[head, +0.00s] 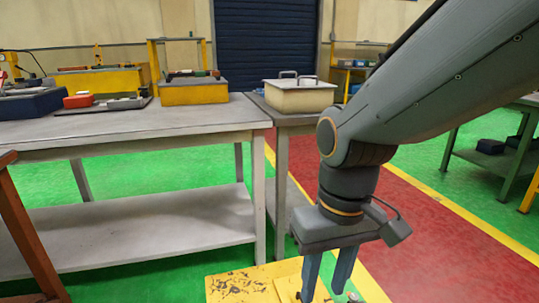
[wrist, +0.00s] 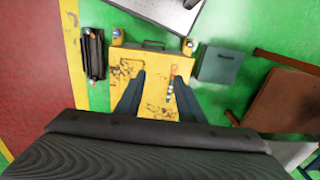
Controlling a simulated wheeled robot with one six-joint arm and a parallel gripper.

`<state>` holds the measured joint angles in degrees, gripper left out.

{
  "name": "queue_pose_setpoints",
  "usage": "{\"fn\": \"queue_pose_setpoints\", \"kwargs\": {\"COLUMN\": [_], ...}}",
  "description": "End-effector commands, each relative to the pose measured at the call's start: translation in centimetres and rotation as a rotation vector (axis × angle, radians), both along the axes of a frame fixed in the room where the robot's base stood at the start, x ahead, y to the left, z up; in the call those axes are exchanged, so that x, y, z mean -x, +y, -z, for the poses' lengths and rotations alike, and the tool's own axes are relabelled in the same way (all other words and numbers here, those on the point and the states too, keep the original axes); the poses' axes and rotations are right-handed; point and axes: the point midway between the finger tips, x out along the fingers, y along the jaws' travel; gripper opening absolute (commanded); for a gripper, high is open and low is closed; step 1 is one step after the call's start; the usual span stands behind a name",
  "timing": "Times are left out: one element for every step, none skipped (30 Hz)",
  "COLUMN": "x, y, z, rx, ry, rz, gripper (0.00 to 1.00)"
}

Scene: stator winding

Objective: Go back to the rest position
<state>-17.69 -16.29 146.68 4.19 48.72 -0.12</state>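My gripper (head: 325,285) points down in the lower middle of the head view, over a worn yellow surface (head: 240,287). Its two dark fingers are apart with nothing visible between them in the head view, though the tips reach the bottom edge. In the wrist view my gripper (wrist: 159,80) also shows its fingers spread over the yellow surface (wrist: 130,70). A small striped object (wrist: 170,93) lies near the right finger and appears to be on the surface, not held. Contact between fingertips and surface cannot be told.
A grey workbench (head: 130,125) with trays and boxes stands left. A cream bin (head: 300,96) sits on another bench behind my arm. In the wrist view, a dark tray (wrist: 93,55) and a grey-green box (wrist: 220,64) flank the yellow surface. Red floor (head: 430,230) is clear at right.

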Motion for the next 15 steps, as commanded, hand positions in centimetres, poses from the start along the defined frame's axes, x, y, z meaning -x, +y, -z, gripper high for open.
{"fn": "queue_pose_setpoints", "kwargs": {"x": [0.0,0.0,0.0,0.0,0.0,0.0,0.0,0.0,0.0,0.0,0.0,0.0,-0.1,-0.1,-0.1], "y": [0.0,0.0,0.0,0.0,0.0,0.0,0.0,0.0,0.0,-0.2,-0.3,-0.5,-0.6,-0.7,-0.9], "z": [0.0,0.0,0.0,0.0,0.0,0.0,0.0,0.0,-0.1,-0.5,-0.7,-1.0,-1.1,-1.3,-1.5], "rx": [0.0,0.0,0.0,0.0,0.0,0.0,0.0,0.0,0.0,0.002,0.003,0.004,0.005,0.006,0.007], "ry": [0.0,0.0,0.0,0.0,0.0,0.0,0.0,0.0,0.0,0.001,0.001,0.001,0.001,0.001,0.002], "rz": [0.0,0.0,0.0,0.0,0.0,0.0,0.0,0.0,0.001,0.007,0.012,0.017,0.021,0.026,0.032], "gripper": [0.35,0.35,0.35,0.35,0.35,0.35,0.35,0.35,0.35,0.35,0.35,0.35,0.35,0.35,0.35]}}
